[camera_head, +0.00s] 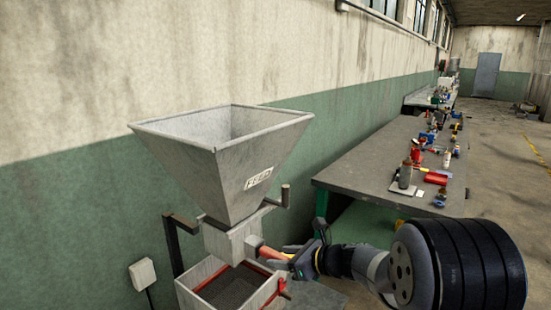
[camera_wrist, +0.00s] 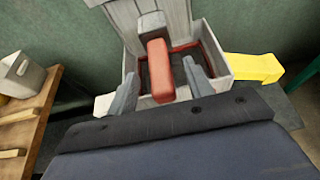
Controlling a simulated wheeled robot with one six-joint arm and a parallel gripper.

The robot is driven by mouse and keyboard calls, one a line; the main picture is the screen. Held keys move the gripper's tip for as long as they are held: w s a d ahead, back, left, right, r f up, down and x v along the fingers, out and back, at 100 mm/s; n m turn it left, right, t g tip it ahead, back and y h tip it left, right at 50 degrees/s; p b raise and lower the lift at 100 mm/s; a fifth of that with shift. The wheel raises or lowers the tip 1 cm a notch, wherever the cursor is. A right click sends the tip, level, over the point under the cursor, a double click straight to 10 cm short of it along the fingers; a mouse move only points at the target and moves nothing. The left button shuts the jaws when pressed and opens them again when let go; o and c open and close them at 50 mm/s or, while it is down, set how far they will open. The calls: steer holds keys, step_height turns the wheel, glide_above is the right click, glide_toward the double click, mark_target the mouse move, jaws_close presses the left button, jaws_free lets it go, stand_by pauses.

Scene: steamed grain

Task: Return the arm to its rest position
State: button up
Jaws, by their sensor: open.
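My gripper (camera_head: 298,260) is beside the outlet of the grey metal hopper (camera_head: 232,165) in the head view. In the wrist view its two fingers (camera_wrist: 163,88) stand apart, with a red handle (camera_wrist: 160,70) in the gap between them. The handle (camera_head: 270,253) also shows in the head view, sticking out from the hopper's outlet. The fingers show gaps to the handle in the wrist view. My arm reaches in from the lower right of the head view.
Below the outlet is a pale box (camera_head: 266,296) with a red inner rim and dark contents. A grey workbench (camera_head: 365,165) with bottles and tools runs along the wall. A yellow part (camera_wrist: 252,67) lies right of the box. A wooden shelf (camera_wrist: 25,130) is at left.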

steer(key=v, duration=0.8)
steer(key=x, duration=1)
steer(key=shift+a, duration=0.1)
steer(key=shift+d+f, duration=0.15)
steer(key=shift+d, duration=0.15)
steer(key=s+d, duration=0.2)
steer(key=d, duration=0.1)
steer(key=shift+s, duration=0.2)
